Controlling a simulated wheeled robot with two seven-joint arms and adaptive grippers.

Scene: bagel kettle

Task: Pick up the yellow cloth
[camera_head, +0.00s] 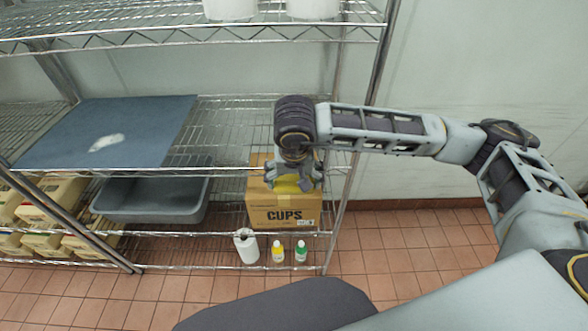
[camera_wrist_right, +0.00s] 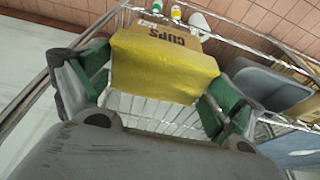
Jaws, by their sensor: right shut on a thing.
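The yellow cloth (camera_wrist_right: 160,70) fills the space between the two green-padded fingers of my right gripper (camera_wrist_right: 152,88) in the right wrist view. In the head view my right gripper (camera_head: 292,182) points down at the right end of the wire shelf, in front of the cups box. Only a small bit of the yellow cloth (camera_head: 287,186) shows there, below the fingers. My right gripper is shut on the cloth. My left gripper is not in view.
The cardboard cups box (camera_head: 262,206) stands on the lower shelf. A blue-grey board (camera_head: 60,145) with a white patch lies on the middle shelf. A shelf post (camera_head: 340,215) stands to the right.

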